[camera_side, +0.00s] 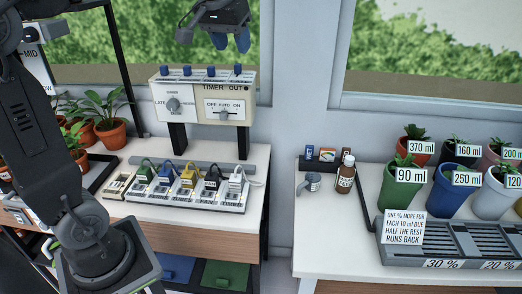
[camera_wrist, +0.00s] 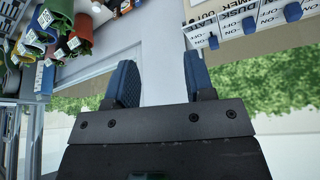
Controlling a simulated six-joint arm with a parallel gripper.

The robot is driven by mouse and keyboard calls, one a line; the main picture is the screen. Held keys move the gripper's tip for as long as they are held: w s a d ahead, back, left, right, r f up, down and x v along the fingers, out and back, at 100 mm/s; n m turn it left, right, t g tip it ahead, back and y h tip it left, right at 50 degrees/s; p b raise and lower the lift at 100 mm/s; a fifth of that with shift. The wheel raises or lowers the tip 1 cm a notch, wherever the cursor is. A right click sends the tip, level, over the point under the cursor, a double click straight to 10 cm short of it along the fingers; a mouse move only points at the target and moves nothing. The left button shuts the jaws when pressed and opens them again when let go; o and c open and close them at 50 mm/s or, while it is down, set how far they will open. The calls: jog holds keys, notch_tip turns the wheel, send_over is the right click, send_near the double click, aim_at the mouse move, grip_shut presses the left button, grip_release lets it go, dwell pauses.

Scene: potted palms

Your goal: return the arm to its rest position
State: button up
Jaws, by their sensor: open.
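My gripper (camera_side: 231,40) shows at the top of the side view, above the timer box (camera_side: 203,97) and apart from it, with nothing under its fingers. In the wrist view my gripper (camera_wrist: 160,85) shows two blue fingers spread apart with an empty gap between them. The timer box (camera_wrist: 232,20) appears upside down at the upper right of the wrist view. My arm rises at the left of the side view, and part of it is cut off by the frame.
A strip of several coloured plugs (camera_side: 192,185) lies on the left bench below the timer box. Potted plants (camera_side: 107,120) stand at its left. On the right bench are a brown bottle (camera_side: 345,174), labelled pots (camera_side: 403,190), a grey slatted tray (camera_side: 455,243) and a sign (camera_side: 403,227).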

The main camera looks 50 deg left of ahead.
jog(key=s+d+f+m+h, duration=0.1)
jog(key=s+d+f+m, duration=0.1)
jog(key=s+d+f, duration=0.3)
jog(key=s+d+f+m+t+h, duration=0.1)
jog(key=s+d+f+m, duration=0.1)
jog(key=s+d+f, duration=0.4)
jog(key=s+f, duration=0.3)
jog(key=s, duration=0.4)
jog(key=shift+s+f+m, duration=0.35)
jog(key=shift+m, duration=0.05)
jog(key=shift+d, duration=0.1)
dwell(1.9)
